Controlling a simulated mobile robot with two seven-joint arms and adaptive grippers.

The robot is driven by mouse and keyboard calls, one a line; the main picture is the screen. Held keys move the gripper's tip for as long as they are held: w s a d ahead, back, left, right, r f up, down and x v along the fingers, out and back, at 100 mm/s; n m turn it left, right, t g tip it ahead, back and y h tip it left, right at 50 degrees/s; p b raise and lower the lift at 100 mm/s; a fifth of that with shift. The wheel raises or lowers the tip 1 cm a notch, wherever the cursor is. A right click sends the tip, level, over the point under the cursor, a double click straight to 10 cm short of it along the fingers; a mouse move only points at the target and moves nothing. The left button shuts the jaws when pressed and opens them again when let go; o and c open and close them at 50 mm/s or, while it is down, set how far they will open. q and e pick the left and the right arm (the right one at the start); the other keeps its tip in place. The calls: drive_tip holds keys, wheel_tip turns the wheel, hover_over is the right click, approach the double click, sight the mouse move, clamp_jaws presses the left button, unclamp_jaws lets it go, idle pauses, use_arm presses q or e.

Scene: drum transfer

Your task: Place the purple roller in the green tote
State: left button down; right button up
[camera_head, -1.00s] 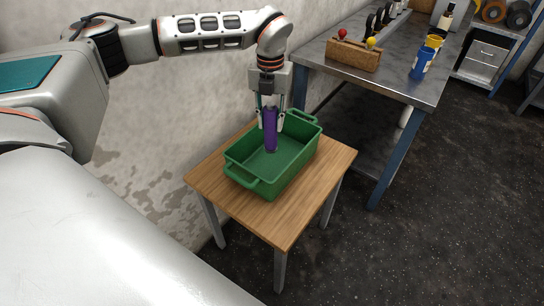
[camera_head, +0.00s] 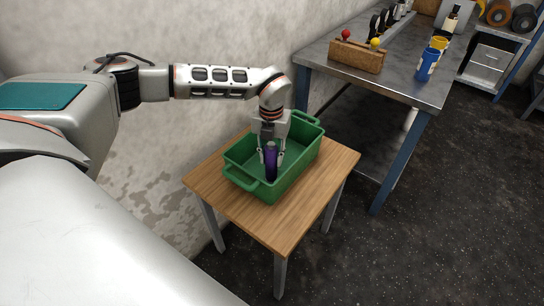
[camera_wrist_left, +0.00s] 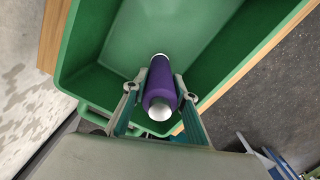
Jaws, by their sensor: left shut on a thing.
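The purple roller (camera_head: 271,163) is upright in my left gripper (camera_head: 271,156), between its two fingers. In the head view its lower part is down inside the green tote (camera_head: 301,163). The left wrist view shows the roller (camera_wrist_left: 160,92) end-on, with a pale near end, between the fingers of my left gripper (camera_wrist_left: 157,90). The tote's floor and walls (camera_wrist_left: 98,32) lie beyond it. I cannot tell whether the roller touches the tote's floor. My right gripper is not in view.
The tote stands on a small wooden table (camera_head: 296,217) beside the wall. The tote is otherwise empty where visible.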

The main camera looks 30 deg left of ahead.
use_arm(q)
drive_tip(key=shift+r, duration=0.2)
drive_tip(key=shift+f, duration=0.1)
drive_tip(key=c, duration=2)
unclamp_jaws()
drive_tip(key=shift+f, duration=0.1)
drive_tip(key=o, duration=0.4)
